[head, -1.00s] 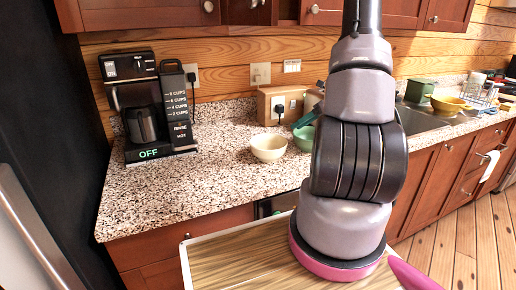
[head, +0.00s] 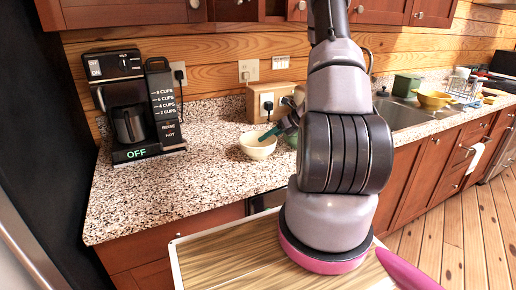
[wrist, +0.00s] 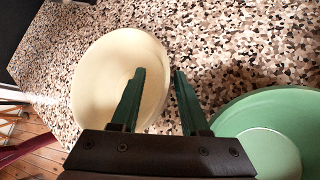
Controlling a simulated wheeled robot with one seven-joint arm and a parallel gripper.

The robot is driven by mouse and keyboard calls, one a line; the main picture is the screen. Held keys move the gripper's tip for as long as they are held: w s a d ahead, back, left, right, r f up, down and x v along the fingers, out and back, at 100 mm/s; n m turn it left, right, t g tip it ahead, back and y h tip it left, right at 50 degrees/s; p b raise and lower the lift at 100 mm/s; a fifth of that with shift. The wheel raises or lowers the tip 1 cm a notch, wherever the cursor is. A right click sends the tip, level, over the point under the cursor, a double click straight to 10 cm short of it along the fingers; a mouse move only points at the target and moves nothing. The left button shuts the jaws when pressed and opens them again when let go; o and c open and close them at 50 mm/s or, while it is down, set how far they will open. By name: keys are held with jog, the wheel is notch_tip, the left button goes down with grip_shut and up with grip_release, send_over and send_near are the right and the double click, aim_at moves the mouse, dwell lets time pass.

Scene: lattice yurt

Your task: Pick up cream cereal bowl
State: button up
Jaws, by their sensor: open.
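The cream cereal bowl (head: 256,148) stands upright on the speckled counter and looks empty. In the wrist view the cream bowl (wrist: 98,82) lies at upper left. My gripper (head: 266,136) is at the bowl's right rim, with its green fingers pointing down. In the wrist view my gripper (wrist: 160,72) is open and empty. Its left finger is over the bowl's inside and its right finger is over the counter just outside the rim, so the rim lies between them. I cannot tell whether either finger touches the bowl.
A green bowl (wrist: 275,110) stands close to the right of the cream bowl, mostly hidden by my arm in the head view. A coffee maker (head: 130,108) is at left. A wooden box (head: 262,98) stands behind. The counter (head: 205,175) at left front is clear.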

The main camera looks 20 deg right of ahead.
grip_shut()
dwell(1.4)
